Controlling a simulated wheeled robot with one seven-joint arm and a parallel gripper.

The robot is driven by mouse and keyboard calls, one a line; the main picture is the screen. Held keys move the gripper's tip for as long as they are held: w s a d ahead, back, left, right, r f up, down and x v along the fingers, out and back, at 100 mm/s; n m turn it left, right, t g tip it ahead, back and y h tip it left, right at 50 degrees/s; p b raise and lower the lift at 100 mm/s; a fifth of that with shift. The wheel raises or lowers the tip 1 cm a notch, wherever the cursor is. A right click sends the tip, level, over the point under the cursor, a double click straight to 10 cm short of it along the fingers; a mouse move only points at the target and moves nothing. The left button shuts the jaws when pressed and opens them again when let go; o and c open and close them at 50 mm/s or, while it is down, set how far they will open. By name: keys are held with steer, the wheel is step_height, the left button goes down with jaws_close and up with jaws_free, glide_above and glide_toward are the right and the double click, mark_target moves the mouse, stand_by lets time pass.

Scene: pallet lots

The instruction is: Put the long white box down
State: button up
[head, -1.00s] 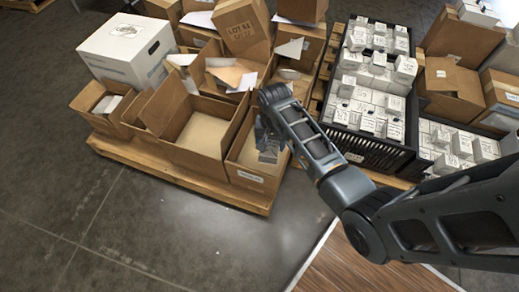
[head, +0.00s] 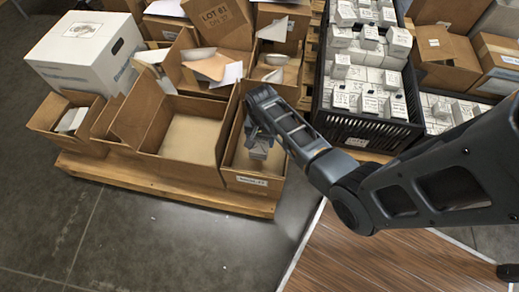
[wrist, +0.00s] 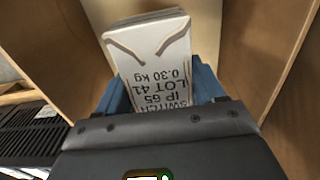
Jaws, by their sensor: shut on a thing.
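The long white box (wrist: 155,55) is printed "IP 65", "LOT 41" and "0.30 kg" in the wrist view. My gripper (wrist: 160,85) is shut on it, with a blue finger on each side. In the head view the held box (head: 260,150) shows as a small grey-white shape below my gripper (head: 257,136). Both are in the mouth of a narrow open cardboard carton (head: 251,182) at the pallet's front right corner. Carton walls rise on both sides in the wrist view. I cannot tell whether the box touches the carton floor.
A wider open carton (head: 180,172) stands directly left on the wooden pallet (head: 165,192). Cartons with papers and a large white box (head: 85,55) stand behind. To the right, a black crate (head: 362,133) holds many small white boxes. Bare floor lies in front.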

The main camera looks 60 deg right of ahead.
step_height(320, 180, down, 6)
steer(key=shift+r+b, duration=0.1)
steer(key=shift+b, duration=1.05)
steer(key=o, duration=1.3)
step_height(320, 180, up, 12)
steer(key=p, duration=0.5)
